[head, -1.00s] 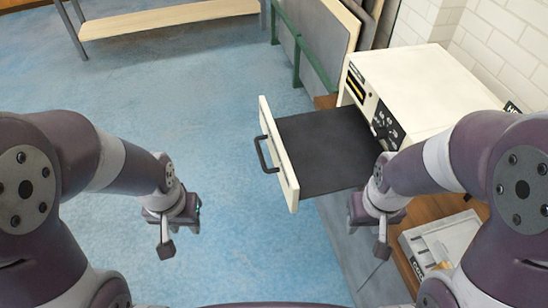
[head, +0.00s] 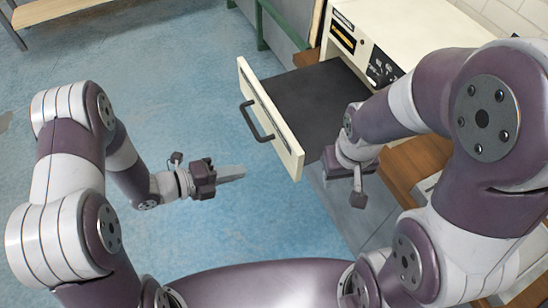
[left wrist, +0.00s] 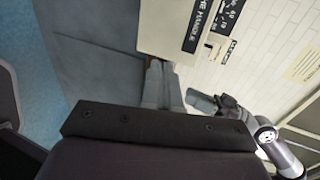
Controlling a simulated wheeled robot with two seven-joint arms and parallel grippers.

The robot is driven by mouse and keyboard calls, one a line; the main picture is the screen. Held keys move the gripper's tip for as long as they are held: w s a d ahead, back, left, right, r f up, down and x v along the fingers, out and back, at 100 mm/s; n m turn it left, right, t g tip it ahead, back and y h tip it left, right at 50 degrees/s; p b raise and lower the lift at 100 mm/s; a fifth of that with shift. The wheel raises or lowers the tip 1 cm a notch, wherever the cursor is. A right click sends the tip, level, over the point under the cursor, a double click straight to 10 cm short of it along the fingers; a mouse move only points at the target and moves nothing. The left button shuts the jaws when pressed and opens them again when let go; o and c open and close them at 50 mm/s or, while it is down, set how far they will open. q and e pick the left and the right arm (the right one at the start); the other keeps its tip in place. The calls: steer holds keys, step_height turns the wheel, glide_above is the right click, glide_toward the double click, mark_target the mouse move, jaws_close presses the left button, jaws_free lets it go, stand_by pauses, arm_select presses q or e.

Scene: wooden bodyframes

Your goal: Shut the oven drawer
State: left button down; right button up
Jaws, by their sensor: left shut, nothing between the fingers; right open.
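The oven drawer stands pulled out in the head view. It has a cream front panel (head: 277,122), a dark handle (head: 249,122) and a dark flat inside (head: 318,100). The cream oven (head: 385,32) is behind it to the right. My left gripper (head: 240,172) is shut and empty. Its fingers point right, below and left of the drawer front, and do not appear to touch it. They also show in the left wrist view (left wrist: 163,88). My right gripper (head: 335,163) hangs beside the drawer's near side; its fingers are mostly hidden.
A wooden surface (head: 418,160) lies under the oven, partly behind my right arm. A green-framed panel (head: 290,30) stands beyond the drawer. A bench (head: 60,10) is at the far left. Blue floor (head: 180,80) is clear left of the drawer.

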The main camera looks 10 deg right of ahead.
mark_target(288, 159)
arm_select(q)
steer(key=x, duration=0.3)
steer(key=p+x, duration=0.1)
steer(key=x, duration=0.3)
steer(key=r+x, duration=0.1)
steer(key=x, duration=0.3)
steer(key=shift+d+r+p, duration=0.1)
steer(key=shift+d+p, duration=0.2)
steer(key=shift+w, duration=0.1)
